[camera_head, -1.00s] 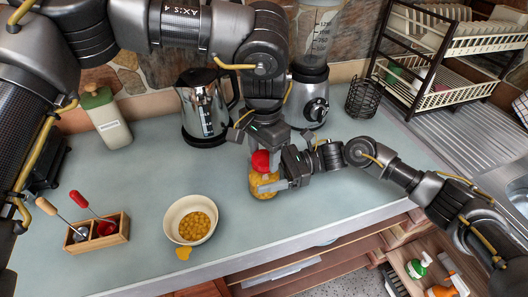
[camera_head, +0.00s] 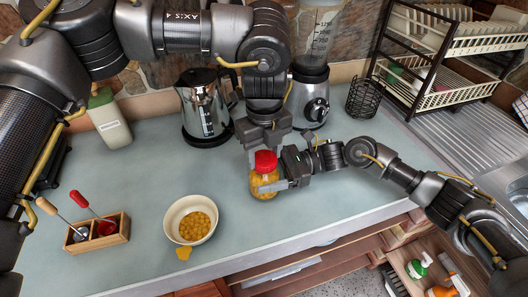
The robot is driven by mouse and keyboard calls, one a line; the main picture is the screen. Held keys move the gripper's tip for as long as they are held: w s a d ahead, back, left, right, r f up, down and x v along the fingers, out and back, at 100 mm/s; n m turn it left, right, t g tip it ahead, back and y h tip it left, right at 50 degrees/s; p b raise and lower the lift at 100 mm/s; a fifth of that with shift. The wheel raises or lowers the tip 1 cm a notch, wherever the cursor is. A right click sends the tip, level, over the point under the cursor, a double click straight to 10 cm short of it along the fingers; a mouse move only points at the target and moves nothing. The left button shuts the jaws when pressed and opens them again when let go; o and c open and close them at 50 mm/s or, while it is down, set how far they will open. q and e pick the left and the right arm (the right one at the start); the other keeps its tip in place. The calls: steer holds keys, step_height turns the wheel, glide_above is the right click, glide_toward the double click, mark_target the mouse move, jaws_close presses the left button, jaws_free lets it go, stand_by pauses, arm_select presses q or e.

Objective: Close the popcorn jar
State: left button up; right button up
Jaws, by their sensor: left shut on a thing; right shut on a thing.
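The popcorn jar (camera_head: 264,184), clear with yellow kernels inside, stands upright on the counter near the middle. Its red lid (camera_head: 265,160) is on top of the jar; I cannot tell how tightly it sits. My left gripper (camera_head: 262,152) comes down from above and is shut on the lid, its fingers partly hidden behind it. My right gripper (camera_head: 278,184) reaches in from the right and is shut on the jar's body.
A cream bowl of kernels (camera_head: 173,218) with a yellow piece by it stands front left. A wooden utensil box (camera_head: 100,243) is farther left. A kettle (camera_head: 205,105), blender (camera_head: 311,95) and wire basket (camera_head: 361,98) stand behind. The counter's front edge is close.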

arm_select(q)
steer(key=m, duration=0.5)
steer(key=shift+d, duration=0.1)
arm_select(e)
steer(key=shift+w, duration=0.1)
arm_select(q)
steer(key=m, duration=0.6)
steer(key=o, duration=1.1)
steer(key=shift+c, duration=0.2)
steer(key=shift+r, duration=2.25)
arm_select(e)
steer(key=shift+f, duration=0.1)
arm_select(q)
steer(key=shift+c, duration=0.4)
